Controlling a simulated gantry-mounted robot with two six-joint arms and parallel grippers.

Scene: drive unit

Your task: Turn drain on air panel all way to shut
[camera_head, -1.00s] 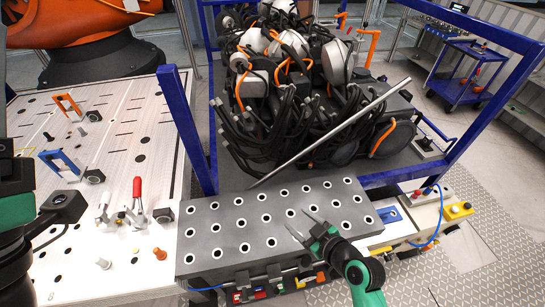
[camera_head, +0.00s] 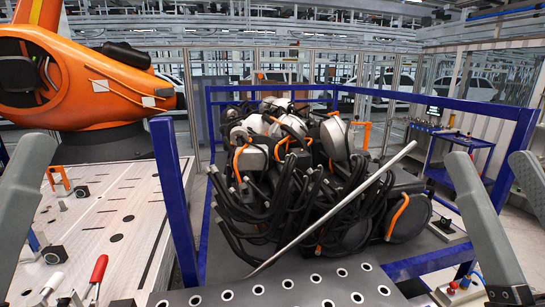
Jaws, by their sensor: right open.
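The air panel and its drain do not show in this view; I cannot tell where the drain is or how it is turned. My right gripper (camera_head: 489,160) is raised close to the camera at the right edge. Its two grey fingers point up and stand apart, with nothing between them. A grey finger of my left gripper (camera_head: 27,190) shows at the left edge; the rest of that gripper is cut off.
A blue frame (camera_head: 172,195) surrounds a pile of black cables and drive parts (camera_head: 290,180), with a long metal rod (camera_head: 335,208) leaning across it. A grey perforated plate (camera_head: 290,290) lies in front. A red-handled clamp (camera_head: 99,270) stands on the white table (camera_head: 105,225) at left.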

